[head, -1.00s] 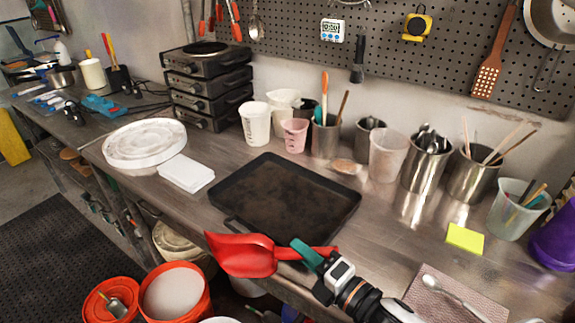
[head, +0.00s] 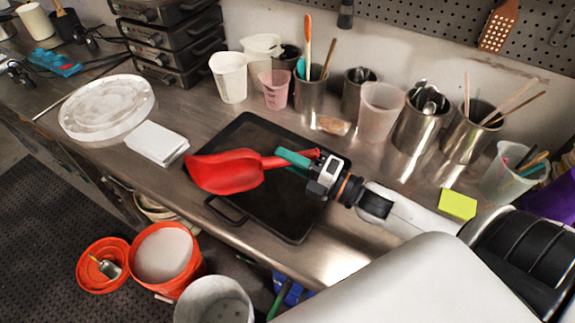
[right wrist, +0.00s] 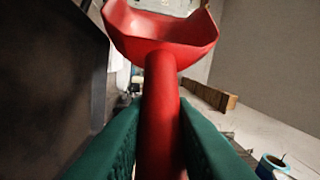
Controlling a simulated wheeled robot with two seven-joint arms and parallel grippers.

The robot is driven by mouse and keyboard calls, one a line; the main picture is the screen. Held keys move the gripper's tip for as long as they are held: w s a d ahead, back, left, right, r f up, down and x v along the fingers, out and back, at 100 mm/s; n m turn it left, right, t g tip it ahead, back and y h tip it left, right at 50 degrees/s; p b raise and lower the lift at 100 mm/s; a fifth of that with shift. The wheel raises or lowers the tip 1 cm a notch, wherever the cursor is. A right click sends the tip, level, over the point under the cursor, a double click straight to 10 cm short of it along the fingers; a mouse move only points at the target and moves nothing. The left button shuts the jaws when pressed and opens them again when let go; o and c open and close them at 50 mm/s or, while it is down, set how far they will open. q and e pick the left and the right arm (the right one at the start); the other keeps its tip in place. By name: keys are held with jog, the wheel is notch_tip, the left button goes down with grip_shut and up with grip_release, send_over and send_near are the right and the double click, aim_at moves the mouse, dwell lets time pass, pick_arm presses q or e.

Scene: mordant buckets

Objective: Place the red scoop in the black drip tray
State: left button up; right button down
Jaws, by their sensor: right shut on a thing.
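The red scoop (head: 228,172) is held by its handle in my right gripper (head: 297,160), whose green fingers are shut on it. In the right wrist view the green fingers grip both sides of the scoop's handle (right wrist: 161,110), with its bowl beyond. The black drip tray (head: 285,212) lies flat on the metal bench. In the head view the scoop overlaps the tray's left part, its bowl reaching out past the tray's left edge. The scoop's height above the tray is hard to tell. My left gripper is not in view.
A white lid (head: 107,106) and white cards (head: 157,142) lie left of the tray. Cups and metal canisters (head: 423,122) line the back. A yellow-green sticky pad (head: 457,203) lies right.

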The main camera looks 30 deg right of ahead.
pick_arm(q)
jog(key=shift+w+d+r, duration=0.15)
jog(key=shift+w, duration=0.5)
pick_arm(e)
notch_tip(320, 180, down, 3)
jog(key=shift+r, duration=0.1)
